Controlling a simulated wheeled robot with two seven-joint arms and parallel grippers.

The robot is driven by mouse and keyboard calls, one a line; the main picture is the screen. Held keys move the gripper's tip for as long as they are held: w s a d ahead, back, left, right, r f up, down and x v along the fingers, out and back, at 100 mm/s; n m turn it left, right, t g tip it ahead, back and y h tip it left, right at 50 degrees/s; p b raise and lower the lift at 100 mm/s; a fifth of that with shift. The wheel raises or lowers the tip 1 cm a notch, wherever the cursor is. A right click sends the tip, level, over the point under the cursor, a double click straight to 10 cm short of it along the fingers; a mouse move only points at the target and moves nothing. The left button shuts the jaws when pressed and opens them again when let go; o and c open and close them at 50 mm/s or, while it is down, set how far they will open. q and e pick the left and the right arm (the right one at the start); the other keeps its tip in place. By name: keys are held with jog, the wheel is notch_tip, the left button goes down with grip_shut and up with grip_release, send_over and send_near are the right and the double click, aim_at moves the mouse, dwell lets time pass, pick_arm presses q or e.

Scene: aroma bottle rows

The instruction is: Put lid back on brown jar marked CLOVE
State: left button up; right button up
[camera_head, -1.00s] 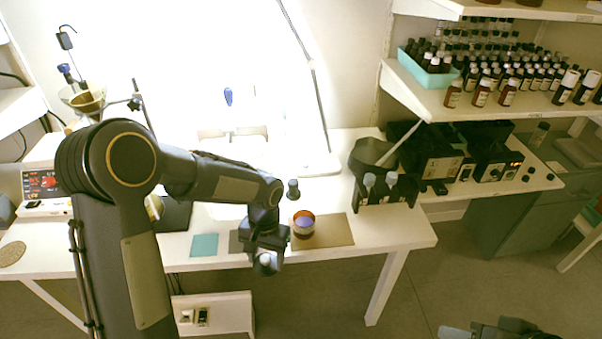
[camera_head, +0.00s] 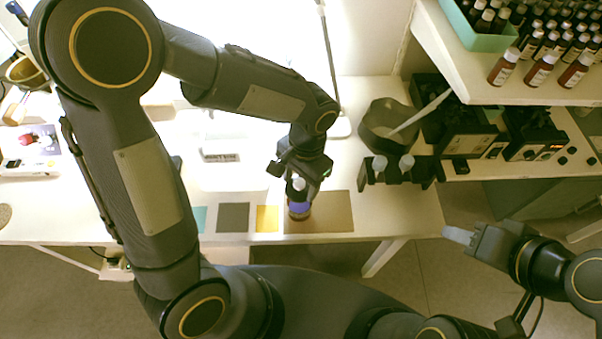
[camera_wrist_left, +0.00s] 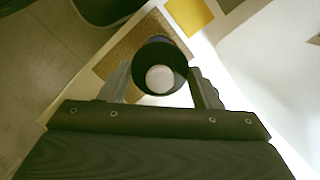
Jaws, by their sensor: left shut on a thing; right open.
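My left gripper (camera_head: 299,181) is directly above the jar, shut on a dark round lid with a pale top (camera_head: 299,185). In the left wrist view the lid (camera_wrist_left: 160,78) sits between the two fingers and hides what lies below it. Whether the lid touches the jar rim cannot be told. My right gripper (camera_head: 469,238) is open and empty at the right, off the table.
Teal, dark grey (camera_head: 233,217) and yellow (camera_head: 267,218) squares lie left of the brown mat (camera_head: 335,212). A rack with pale-topped bottles (camera_head: 392,170) and a dark bin (camera_head: 390,120) stand to the right. A shelf (camera_head: 470,80) with many bottles overhangs the right side.

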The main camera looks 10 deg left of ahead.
pick_arm(q)
jog(key=shift+f+b, duration=2)
jog(key=shift+f, duration=0.75)
jog(key=shift+f, duration=0.15)
jog(key=o, duration=1.5)
jog(key=shift+r+p, duration=2.85)
jog(key=shift+r, duration=0.7)
jog(key=shift+c, duration=0.4)
